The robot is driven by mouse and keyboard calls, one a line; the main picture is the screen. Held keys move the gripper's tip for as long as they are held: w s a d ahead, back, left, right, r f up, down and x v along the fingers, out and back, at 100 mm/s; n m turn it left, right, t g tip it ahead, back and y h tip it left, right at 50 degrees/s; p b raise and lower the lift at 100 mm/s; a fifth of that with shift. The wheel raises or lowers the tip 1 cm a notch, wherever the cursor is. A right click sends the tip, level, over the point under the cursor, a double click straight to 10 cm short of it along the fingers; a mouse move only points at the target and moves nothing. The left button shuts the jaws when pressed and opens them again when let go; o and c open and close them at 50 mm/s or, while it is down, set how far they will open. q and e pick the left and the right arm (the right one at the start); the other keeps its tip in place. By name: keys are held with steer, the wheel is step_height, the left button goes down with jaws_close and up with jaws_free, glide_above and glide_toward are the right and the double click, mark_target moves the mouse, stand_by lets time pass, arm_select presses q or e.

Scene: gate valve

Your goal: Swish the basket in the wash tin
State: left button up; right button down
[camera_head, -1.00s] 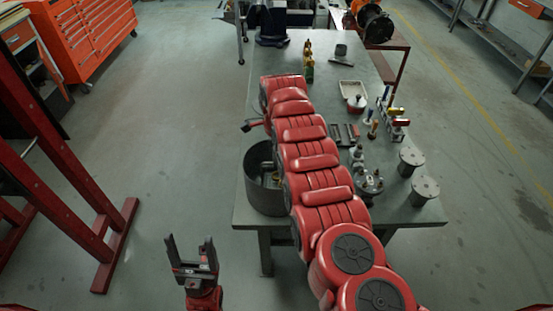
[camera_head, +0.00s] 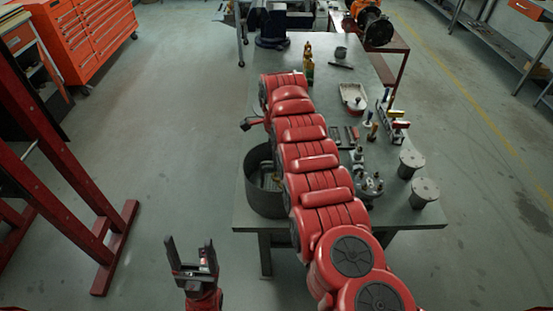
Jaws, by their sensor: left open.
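The wash tin (camera_head: 262,199), a dark grey round open tin, stands at the left front of the workbench (camera_head: 274,226). My right arm crosses over its right side and hides part of it. Something brassy shows inside the tin; I cannot tell whether it is the basket. My left gripper (camera_head: 190,254) is open and empty, low in front of the bench and left of it, pointing up.
A shallow tray (camera_head: 353,104), a rack with coloured-handled tools (camera_head: 393,126), valve parts (camera_head: 367,184) and two grey cylinders (camera_head: 411,163) stand right of my right arm. Bottles (camera_head: 308,65) and a vise (camera_head: 271,28) are farther back. A red frame (camera_head: 75,185) stands at the left.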

steer(key=shift+r+p, duration=0.35)
steer(key=shift+r, duration=2.35)
steer(key=shift+r+p, duration=0.55)
steer(key=shift+r, duration=0.9)
steer(key=shift+r+p, duration=1.75)
steer(key=shift+r, duration=0.85)
step_height(320, 180, up, 3)
steer(key=shift+f+p, duration=0.1)
steer(key=shift+p, duration=1.15)
